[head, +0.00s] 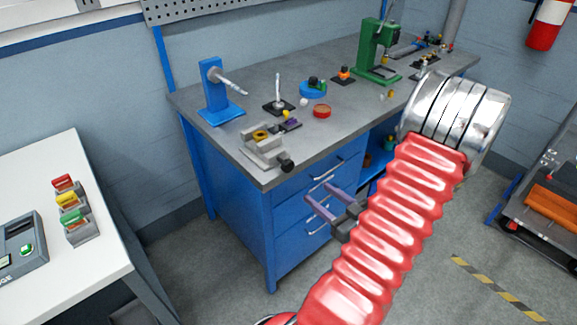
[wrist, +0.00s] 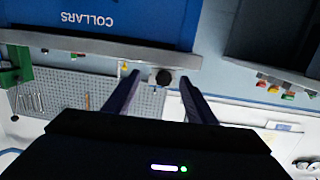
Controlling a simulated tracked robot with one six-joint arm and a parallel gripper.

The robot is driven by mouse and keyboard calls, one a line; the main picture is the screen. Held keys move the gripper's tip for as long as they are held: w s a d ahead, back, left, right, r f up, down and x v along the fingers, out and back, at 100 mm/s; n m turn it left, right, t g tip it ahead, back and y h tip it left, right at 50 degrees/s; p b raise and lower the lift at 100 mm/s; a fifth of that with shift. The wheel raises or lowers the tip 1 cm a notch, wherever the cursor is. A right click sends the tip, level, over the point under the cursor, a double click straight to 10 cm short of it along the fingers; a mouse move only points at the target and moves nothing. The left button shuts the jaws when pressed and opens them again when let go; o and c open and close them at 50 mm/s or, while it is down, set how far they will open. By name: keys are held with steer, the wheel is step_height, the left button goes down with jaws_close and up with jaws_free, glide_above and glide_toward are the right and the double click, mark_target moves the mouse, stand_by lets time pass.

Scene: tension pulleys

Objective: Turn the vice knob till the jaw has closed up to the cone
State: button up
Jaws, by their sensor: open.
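The grey vice (head: 265,151) sits at the near corner of the workbench, with its black knob (head: 287,165) sticking out past the bench edge. A small yellow-gold piece, perhaps the cone (head: 260,134), sits at the vice's jaws; the gap there is too small to judge. My gripper (head: 321,194) is open and empty, in front of the blue drawers and lower right of the knob in the head view. In the wrist view, the round knob (wrist: 163,77) appears between the tips of my open gripper (wrist: 160,76), beyond them and apparently not touched.
Drawer handles (head: 318,185) stick out close to my gripper. A white table (head: 60,165) with coloured switches is at left. Open floor lies between.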

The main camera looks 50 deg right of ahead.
mark_target(290, 168)
steer(key=shift+w+a+r+t, duration=0.1)
steer(key=shift+a+r+t, duration=0.2)
steer(key=shift+r, duration=0.35)
steer(key=shift+w+a+r+t, duration=0.15)
steer(key=shift+r+t, duration=0.25)
steer(key=shift+r, duration=0.2)
steer(key=shift+w, duration=0.15)
steer(key=shift+x, duration=6.75)
steer(key=shift+a+f, duration=0.1)
steer(key=shift+a, duration=0.05)
steer(key=c, duration=1)
steer(key=shift+c, duration=0.2)
